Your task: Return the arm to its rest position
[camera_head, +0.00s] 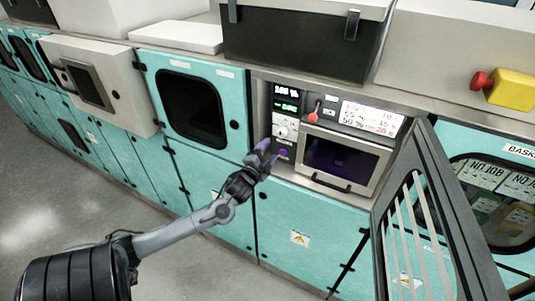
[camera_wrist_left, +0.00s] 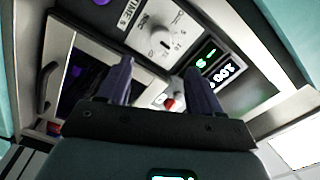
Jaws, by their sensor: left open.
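My left arm reaches from the lower left of the head view to the module with the small oven-like door. Its left gripper (camera_head: 272,152) has purple fingers and is open, just left of the closed door (camera_head: 340,165) and in front of the knob panel. In the left wrist view the two fingertips of the left gripper (camera_wrist_left: 158,72) are apart with nothing between them. A white knob (camera_wrist_left: 162,37) shows beyond them, and it also shows in the head view (camera_head: 283,130). Whether a finger touches the panel cannot be told. My right gripper is not in view.
A dark slatted door (camera_head: 425,225) stands swung open at the right of the module. A red lever (camera_head: 316,108) and lit displays (camera_head: 288,92) sit above the oven door. A yellow box with a red button (camera_head: 510,88) stands on the counter. The floor (camera_head: 40,200) at left is clear.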

